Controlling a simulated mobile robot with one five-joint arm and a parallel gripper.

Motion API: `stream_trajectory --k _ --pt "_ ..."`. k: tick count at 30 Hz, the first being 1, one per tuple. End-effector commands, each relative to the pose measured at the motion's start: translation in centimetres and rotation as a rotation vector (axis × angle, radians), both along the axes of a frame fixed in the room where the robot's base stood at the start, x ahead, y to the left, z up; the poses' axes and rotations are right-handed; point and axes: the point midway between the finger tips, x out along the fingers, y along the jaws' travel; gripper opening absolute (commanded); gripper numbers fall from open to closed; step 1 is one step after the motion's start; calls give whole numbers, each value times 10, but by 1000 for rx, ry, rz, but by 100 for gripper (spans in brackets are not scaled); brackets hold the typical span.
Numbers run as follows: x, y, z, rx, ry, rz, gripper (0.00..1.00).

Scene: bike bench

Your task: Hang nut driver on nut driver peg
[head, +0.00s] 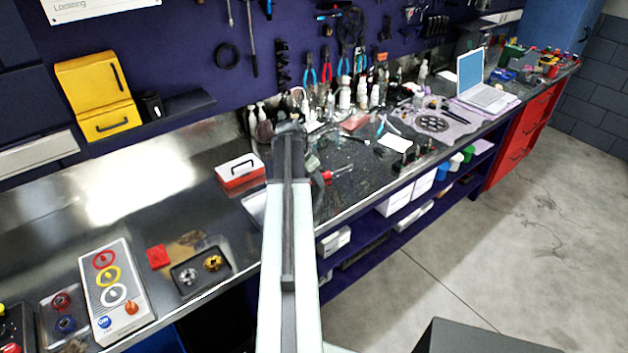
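My arm rises from the bottom centre and reaches over the bench, its dark end in front of the bench's back part. My gripper is mostly hidden by the arm; a small grey-green part just right of the arm may belong to it, and its fingers cannot be made out. A red-handled tool (337,172) shows just right of that part, low over or on the bench; it may be the nut driver, but it is too small to be sure. The dark blue pegboard (190,40) carries several hanging tools; I cannot tell which peg is the nut driver's.
Bottles (344,96) crowd the bench's back. A red-and-white box (240,171) stands left of my arm. A button panel (115,287) and dark tray (201,270) lie nearer. A laptop (485,85) stands far right. Bare bench (130,190) shows at left; open floor lies right.

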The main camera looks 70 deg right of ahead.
Motion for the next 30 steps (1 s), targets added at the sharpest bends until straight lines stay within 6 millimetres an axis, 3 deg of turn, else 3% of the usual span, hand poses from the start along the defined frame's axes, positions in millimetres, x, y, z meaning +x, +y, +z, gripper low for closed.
stream_trajectory --k 11,14,24,30 --pt "0 0 4 0 0 -1 51" --pt "1 3 13 0 0 0 51" --pt "11 18 71 0 0 -1 51" --pt "14 22 75 0 0 -2 51"
